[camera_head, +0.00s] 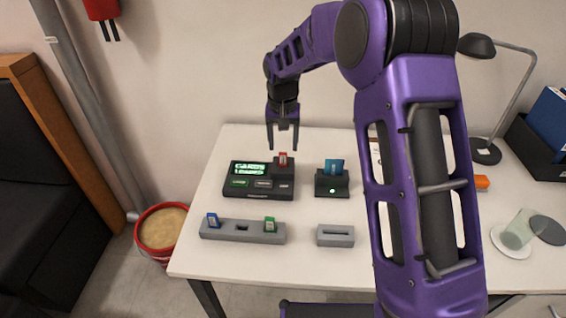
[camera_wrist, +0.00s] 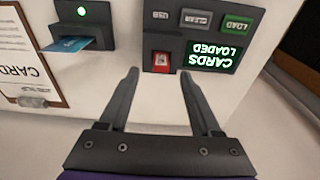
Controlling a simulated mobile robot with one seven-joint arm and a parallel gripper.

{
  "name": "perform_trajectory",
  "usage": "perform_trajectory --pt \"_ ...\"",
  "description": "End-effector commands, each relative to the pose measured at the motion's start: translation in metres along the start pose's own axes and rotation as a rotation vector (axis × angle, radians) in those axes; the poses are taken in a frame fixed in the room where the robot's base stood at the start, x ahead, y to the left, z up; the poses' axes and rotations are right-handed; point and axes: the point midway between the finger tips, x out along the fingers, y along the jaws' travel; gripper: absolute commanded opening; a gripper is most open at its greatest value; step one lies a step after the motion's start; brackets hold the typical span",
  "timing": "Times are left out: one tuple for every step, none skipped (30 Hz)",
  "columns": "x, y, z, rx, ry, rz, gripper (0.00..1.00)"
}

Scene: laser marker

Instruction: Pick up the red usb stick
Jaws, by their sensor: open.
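The red usb stick (camera_head: 283,158) stands upright in the slot at the back right of the black marker console (camera_head: 258,194). In the wrist view the red stick (camera_wrist: 161,62) sits in its slot near the USB label, beyond and between my fingertips. My gripper (camera_head: 283,147) is open and empty, pointing down just above and behind the stick. In the wrist view my gripper's fingers (camera_wrist: 160,73) lie on either side of the stick's line, apart from it. The console's screen (camera_wrist: 210,55) reads "CARDS LOADED".
A card reader (camera_head: 332,186) with a blue card (camera_head: 334,167) stands right of the console. A grey holder (camera_head: 243,232) with blue and green sticks and a grey slotted block (camera_head: 335,236) lie in front. A lamp (camera_head: 485,150) and clear cup (camera_head: 518,230) stand at right.

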Motion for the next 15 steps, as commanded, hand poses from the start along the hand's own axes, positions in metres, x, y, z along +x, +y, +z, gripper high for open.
perform_trajectory --pt "0.002 0.000 0.000 0.000 0.000 0.000 0.65" --pt "0.004 0.000 0.000 0.000 -0.001 0.000 0.65" --pt "0.006 0.000 0.000 0.000 -0.001 0.000 0.65" --pt "0.008 0.000 0.000 0.000 -0.001 0.000 0.65" --pt "0.011 0.000 0.000 0.000 -0.001 0.000 0.65" --pt "0.017 0.000 0.000 0.001 -0.001 0.000 0.65" --pt "0.021 -0.001 0.000 0.001 -0.002 0.000 0.65" --pt "0.025 -0.001 0.001 0.001 -0.003 0.000 0.65" --pt "0.032 -0.001 0.001 0.001 -0.003 0.000 0.65" --pt "0.037 -0.001 0.001 0.001 -0.003 -0.001 0.65" --pt "0.042 -0.001 0.000 0.001 -0.002 -0.001 0.65" --pt "0.047 -0.001 0.000 0.000 -0.002 0.000 0.65" --pt "0.050 -0.001 0.000 0.000 -0.002 0.000 0.65" --pt "0.052 -0.001 0.000 0.000 -0.001 0.000 0.65" --pt "0.054 -0.001 0.000 0.000 0.000 -0.001 0.65"
